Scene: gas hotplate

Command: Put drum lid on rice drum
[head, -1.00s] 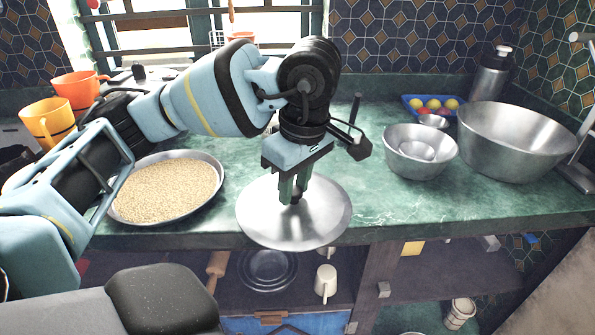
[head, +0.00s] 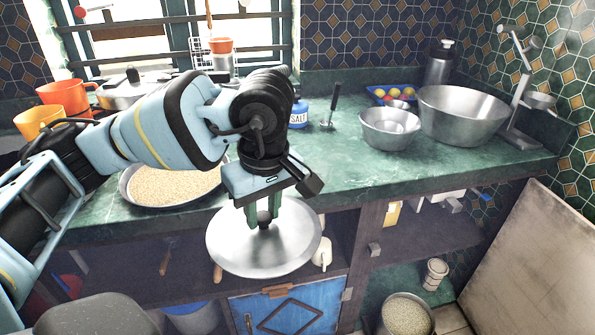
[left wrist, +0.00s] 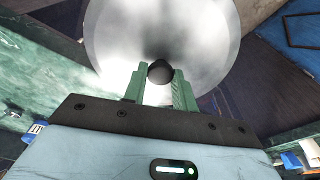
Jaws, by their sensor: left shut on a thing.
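The drum lid (head: 290,245) is a round, shiny metal disc with a dark knob in its middle. My left gripper (head: 264,218) is shut on the knob and holds the lid roughly level in front of the counter's edge. The left wrist view shows the lid (left wrist: 200,35) spread beyond the green fingers (left wrist: 160,85), with the dark knob between them. The rice drum (head: 407,314) is an open metal container of pale grain, low at the bottom, right of and below the lid. Its lower part is cut off by the picture edge. My right gripper is out of view.
The green counter (head: 340,170) carries a pan of grain (head: 170,187), metal bowls (head: 463,118) and orange pots (head: 65,95). Below are shelves and a blue cabinet door (head: 290,308). A small pot (head: 435,274) stands behind the drum. A pale board (head: 530,265) leans at right.

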